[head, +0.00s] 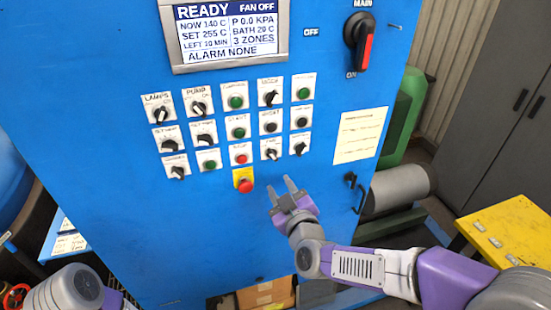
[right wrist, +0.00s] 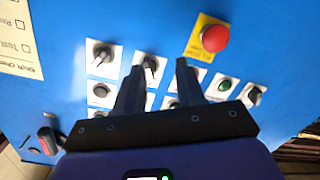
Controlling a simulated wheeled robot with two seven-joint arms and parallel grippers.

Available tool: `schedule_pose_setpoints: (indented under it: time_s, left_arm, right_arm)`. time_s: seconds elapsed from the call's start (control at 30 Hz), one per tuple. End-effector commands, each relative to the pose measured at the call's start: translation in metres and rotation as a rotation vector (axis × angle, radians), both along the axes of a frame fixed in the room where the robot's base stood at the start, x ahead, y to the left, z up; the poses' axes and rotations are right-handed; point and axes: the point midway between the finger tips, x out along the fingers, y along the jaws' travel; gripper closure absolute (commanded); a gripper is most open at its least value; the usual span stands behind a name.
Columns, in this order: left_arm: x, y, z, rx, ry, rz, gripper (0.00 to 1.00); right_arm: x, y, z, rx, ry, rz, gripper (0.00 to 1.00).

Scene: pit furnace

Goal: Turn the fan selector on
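The fan selector (head: 271,155) is a small black knob on a white plate in the bottom row of the blue panel. Its label looks like FAN but is blurred. The display (head: 230,33) reads READY and FAN OFF. My right gripper (head: 281,187) is open and empty, below the selector and apart from it. In the right wrist view, what looks like the same selector (right wrist: 150,66) shows between the open fingers (right wrist: 160,66), near the left fingertip. My left arm shows at the lower left, but its gripper is out of view.
A red mushroom button (head: 246,185) on a yellow plate sits just left of my right gripper. A red button (head: 240,159) and another selector (head: 300,149) flank the fan selector. A panel handle (head: 357,194) is to the right. The lower blue panel is bare.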

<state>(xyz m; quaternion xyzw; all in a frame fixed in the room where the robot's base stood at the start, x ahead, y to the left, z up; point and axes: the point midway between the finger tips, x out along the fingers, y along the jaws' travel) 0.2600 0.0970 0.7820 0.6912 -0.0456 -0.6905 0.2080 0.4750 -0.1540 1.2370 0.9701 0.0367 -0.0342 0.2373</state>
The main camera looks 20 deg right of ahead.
Motion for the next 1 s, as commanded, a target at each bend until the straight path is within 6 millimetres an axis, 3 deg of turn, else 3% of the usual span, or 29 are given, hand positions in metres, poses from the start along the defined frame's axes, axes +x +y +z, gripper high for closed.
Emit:
schedule_pose_setpoints:
  time_s: [0.03,0.17,0.7,1.0]
  left_arm:
    - [0.0,0.0,0.001,0.0,0.0,0.0,0.57]
    - [0.0,0.0,0.001,0.0,0.0,0.0,0.57]
    - [0.0,0.0,0.005,0.0,0.0,0.0,0.57]
    - [0.0,0.0,0.005,0.0,0.0,0.0,0.57]
  right_arm:
    - [-0.004,-0.002,0.017,-0.015,-0.04,-0.007,0.62]
    - [-0.007,-0.005,0.035,-0.041,-0.086,-0.019,0.62]
    - [0.061,-0.003,0.035,-0.043,-0.086,-0.02,0.62]
    - [0.068,-0.003,0.035,-0.042,-0.086,-0.019,0.62]
